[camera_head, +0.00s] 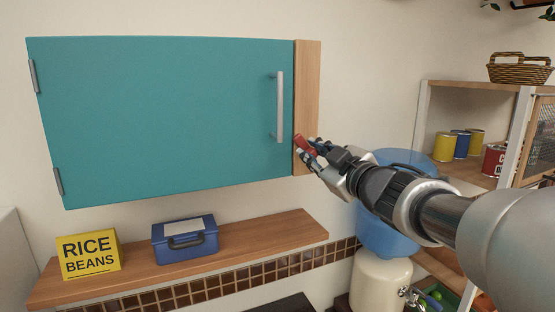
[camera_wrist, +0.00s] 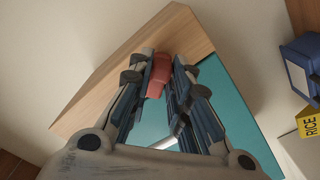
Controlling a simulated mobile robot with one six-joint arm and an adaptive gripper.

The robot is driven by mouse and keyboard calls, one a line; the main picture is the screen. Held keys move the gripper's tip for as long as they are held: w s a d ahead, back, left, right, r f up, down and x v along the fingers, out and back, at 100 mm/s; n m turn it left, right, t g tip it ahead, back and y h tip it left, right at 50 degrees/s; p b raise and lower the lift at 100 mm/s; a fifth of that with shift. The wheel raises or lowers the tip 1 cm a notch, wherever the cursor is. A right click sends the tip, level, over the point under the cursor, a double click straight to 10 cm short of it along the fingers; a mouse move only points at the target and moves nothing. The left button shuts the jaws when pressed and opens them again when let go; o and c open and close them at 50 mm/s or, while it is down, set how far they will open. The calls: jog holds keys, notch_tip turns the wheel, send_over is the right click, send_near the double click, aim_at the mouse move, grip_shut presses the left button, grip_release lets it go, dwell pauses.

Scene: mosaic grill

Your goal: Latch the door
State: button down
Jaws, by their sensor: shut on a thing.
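The teal cabinet door (camera_head: 165,115) lies closed against its wooden frame strip (camera_head: 306,80), with a grey vertical handle (camera_head: 280,107) near its right edge and hinges on its left. A small red latch piece (camera_head: 301,144) sits at the lower part of the wooden strip, beside the door's edge. My gripper (camera_head: 309,150) is at the latch, its fingers closed around it. In the wrist view the red latch (camera_wrist: 159,76) shows between the fingertips, in front of the wooden strip (camera_wrist: 125,75), with the teal door (camera_wrist: 225,100) behind. The fingers hide part of the latch.
Below the door is a wooden shelf (camera_head: 265,238) with a yellow rice and beans box (camera_head: 88,255) and a blue lidded box (camera_head: 186,240). A blue water bottle (camera_head: 385,235) stands behind my arm. At the right, a rack holds several cans and a basket (camera_head: 519,69).

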jog(key=n+b, duration=0.2)
jog(key=n, duration=0.3)
jog(key=n+b, duration=0.2)
jog(key=n, duration=0.3)
jog(key=shift+a+f+b, duration=0.1)
jog(key=shift+f+b, duration=0.1)
jog(key=shift+b, duration=0.2)
jog(key=shift+n, duration=0.3)
jog(key=c, duration=1.5)
grip_release()
jog(key=v, duration=0.7)
jog(key=shift+s, duration=0.25)
